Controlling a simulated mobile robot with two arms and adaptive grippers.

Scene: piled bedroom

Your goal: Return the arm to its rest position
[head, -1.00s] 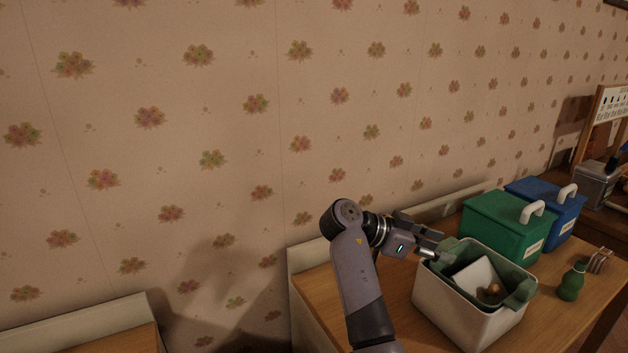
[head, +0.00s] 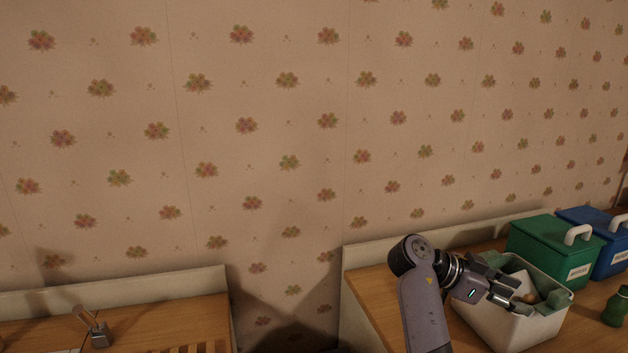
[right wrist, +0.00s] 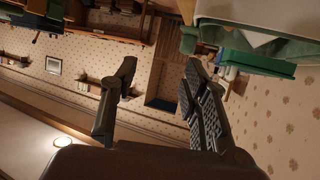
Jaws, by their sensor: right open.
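My right gripper (head: 508,290) is open with nothing between its fingers. In the head view it overlaps the left rim of a white bin (head: 493,328) with a green liner; I cannot tell whether it touches the bin. In the right wrist view the two fingers of the right gripper (right wrist: 160,78) are spread apart, with the wall and room showing between them. The bin with its green liner (right wrist: 268,62) is at the upper right there. My left gripper is not in view.
A green lidded box (head: 545,255) and a blue lidded box (head: 600,228) stand behind the bin. A green bottle (head: 615,308) is at its right. A second wooden surface (head: 150,318) at lower left holds a small handled object (head: 95,328). A gap separates the two surfaces.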

